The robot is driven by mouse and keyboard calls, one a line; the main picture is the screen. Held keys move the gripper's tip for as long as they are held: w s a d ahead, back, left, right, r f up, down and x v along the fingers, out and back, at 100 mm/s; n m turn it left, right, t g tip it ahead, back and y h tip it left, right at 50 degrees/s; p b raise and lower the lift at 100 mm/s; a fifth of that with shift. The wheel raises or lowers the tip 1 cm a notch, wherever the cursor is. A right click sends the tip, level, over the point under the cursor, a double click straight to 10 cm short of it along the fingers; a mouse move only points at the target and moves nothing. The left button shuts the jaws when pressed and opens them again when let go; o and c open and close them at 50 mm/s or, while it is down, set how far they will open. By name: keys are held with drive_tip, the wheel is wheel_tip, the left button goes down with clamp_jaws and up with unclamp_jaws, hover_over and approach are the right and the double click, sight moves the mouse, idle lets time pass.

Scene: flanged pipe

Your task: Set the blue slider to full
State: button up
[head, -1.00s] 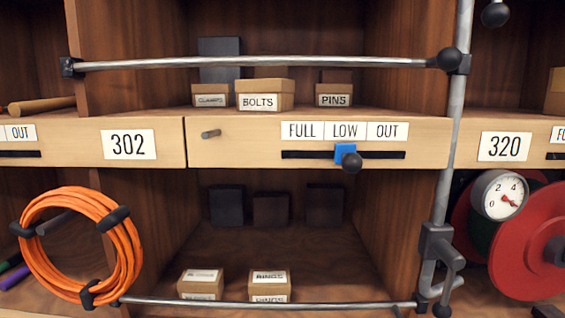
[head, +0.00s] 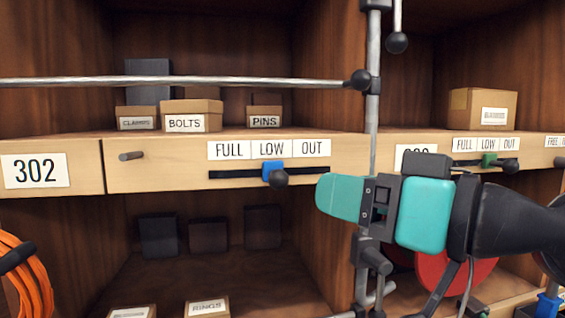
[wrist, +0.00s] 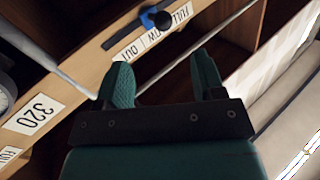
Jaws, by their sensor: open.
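The blue slider (head: 274,173) sits on a dark horizontal slot in the wooden shelf front, under the LOW label of the FULL, LOW, OUT strip (head: 268,149). A dark round knob (head: 279,178) sticks out from it. The slider also shows in the wrist view (wrist: 149,18), near the top, ahead of the fingers. My gripper, with teal fingers (head: 338,197), is in front of the shelf, to the right of and a little below the slider, apart from it. In the wrist view my gripper (wrist: 163,80) is open and empty.
A metal rail (head: 180,82) crosses above the slot, and a vertical pipe (head: 373,90) stands right of the slider, close to my gripper. A green slider (head: 489,159) is farther right. Small boxes (head: 192,115) stand on the shelf above.

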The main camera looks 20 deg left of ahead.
sight(288, 178)
drive_tip(key=p+x, duration=0.4)
drive_tip(key=x, duration=0.6)
drive_tip(key=shift+w+a, duration=0.15)
drive_tip(key=shift+a, duration=0.15)
